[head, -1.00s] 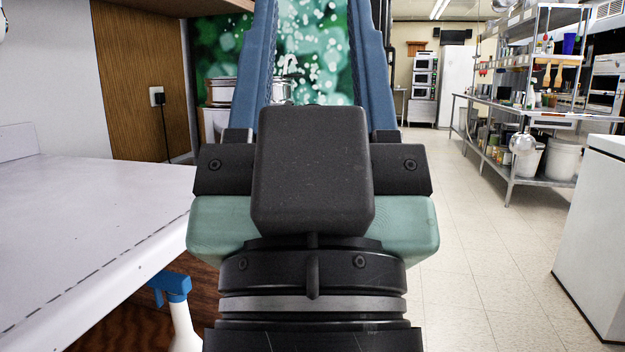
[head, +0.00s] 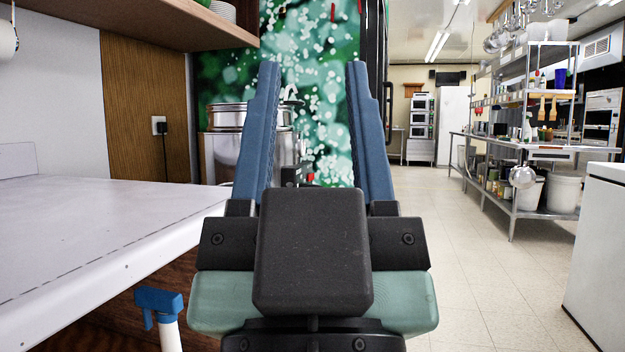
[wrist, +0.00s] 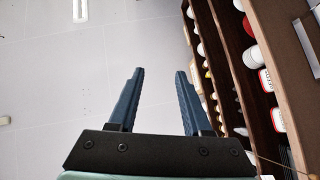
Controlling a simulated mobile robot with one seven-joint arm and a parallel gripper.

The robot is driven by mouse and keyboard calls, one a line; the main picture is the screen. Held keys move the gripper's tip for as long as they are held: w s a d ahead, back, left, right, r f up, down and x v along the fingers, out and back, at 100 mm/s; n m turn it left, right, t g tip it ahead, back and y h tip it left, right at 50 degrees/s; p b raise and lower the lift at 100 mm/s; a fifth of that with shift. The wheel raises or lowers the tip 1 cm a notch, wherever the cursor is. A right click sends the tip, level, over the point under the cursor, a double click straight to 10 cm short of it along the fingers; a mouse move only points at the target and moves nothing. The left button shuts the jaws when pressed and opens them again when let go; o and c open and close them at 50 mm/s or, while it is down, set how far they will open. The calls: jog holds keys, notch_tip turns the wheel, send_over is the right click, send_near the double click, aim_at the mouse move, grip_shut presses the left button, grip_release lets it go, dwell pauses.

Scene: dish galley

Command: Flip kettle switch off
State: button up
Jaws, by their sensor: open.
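A large steel vessel (head: 220,155), which looks like the kettle, stands at the back left in the head view, partly hidden by my left finger. A small black part (head: 291,176) and a small red part (head: 310,179) show low between my fingers; I cannot tell whether either is the switch. My gripper (head: 313,68) is open and empty, its blue fingers pointing up and forward in the head view. It touches nothing visible and appears well short of the vessel. The wrist view shows the open gripper (wrist: 159,72) against the ceiling, with no kettle.
A white counter (head: 90,215) fills the left side, under a wooden shelf (head: 150,22). A power outlet (head: 158,124) is on the wood panel. A white cabinet (head: 600,255) stands at right. Tiled floor (head: 490,270) is clear ahead to the right.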

jog(key=shift+r+p, duration=0.4)
jog(key=c, duration=0.5)
notch_tip(320, 180, up, 48)
jog(key=p, duration=4.8)
jog(key=shift+r, duration=0.15)
grip_shut()
jog(key=shift+w, duration=0.15)
